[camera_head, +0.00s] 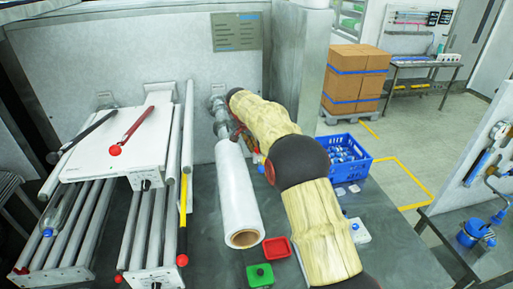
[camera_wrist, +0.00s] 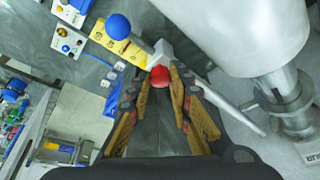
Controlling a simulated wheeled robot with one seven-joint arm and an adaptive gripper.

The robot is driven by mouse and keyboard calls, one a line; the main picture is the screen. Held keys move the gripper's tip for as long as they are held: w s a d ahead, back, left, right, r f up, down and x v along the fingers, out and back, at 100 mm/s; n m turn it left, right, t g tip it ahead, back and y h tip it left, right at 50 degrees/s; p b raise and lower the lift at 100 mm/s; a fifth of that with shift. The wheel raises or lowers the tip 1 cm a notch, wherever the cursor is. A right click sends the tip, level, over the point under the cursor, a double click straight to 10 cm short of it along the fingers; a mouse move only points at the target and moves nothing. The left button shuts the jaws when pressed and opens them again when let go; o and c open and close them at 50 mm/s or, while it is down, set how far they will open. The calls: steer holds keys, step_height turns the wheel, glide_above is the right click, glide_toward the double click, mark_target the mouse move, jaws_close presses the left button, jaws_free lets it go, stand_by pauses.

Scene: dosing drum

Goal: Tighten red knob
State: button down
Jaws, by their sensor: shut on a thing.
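The red knob (camera_wrist: 160,76) is small and shows in the wrist view beside a pale grey fitting. My gripper (camera_wrist: 158,88) has its fingers on either side of the knob and is shut on it. The fingers cover part of the knob, and its thread or stem cannot be seen. In the head view my arm, in a beige sleeve, reaches toward the pipe fitting (camera_head: 218,110) at the back. The gripper and the knob cannot be made out clearly there.
A blue ball handle (camera_wrist: 118,27) stands close to the fingers. A big white cylinder (camera_wrist: 245,30) and metal pipe (camera_wrist: 285,95) are at right. In the head view, a white roll (camera_head: 237,190), a green button box (camera_head: 260,274) and a blue crate (camera_head: 345,165) flank my arm.

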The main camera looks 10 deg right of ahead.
stand_by(0.3)
steer(key=c, duration=1.6)
jaws_free()
steer(key=shift+c, duration=0.2)
steer(key=v, duration=1.2)
